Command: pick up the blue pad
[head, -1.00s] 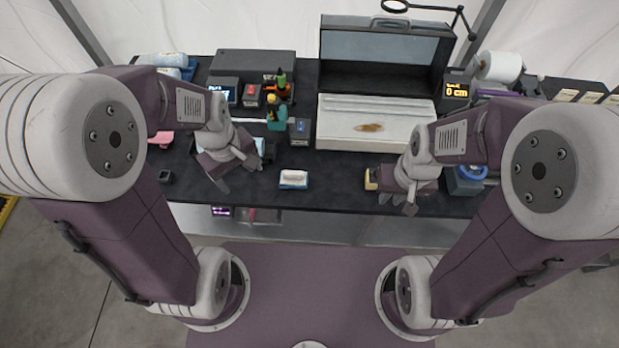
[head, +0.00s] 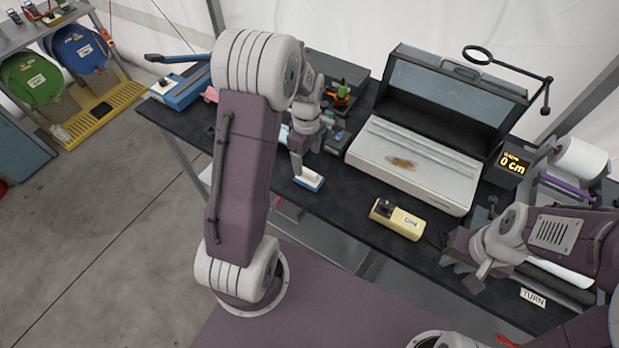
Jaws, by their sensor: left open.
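The blue pad (head: 313,184) is a small block with a blue lower edge and a white top. It lies on the dark bench near its front edge. My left gripper (head: 298,172) is open and points down at the pad's left end, close above or beside it. I cannot tell whether it touches the pad, and its fingers partly overlap the pad's far left side. My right gripper (head: 468,276) is over the right part of the bench, well away from the pad. Its jaws are too unclear to judge.
A cream box with a black knob (head: 398,218) sits right of the pad. Behind it stand a long white sealer-like unit (head: 415,165) and an open dark case (head: 450,95). Small devices and bottles (head: 342,98) crowd behind my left gripper. A paper roll (head: 580,158) is at right.

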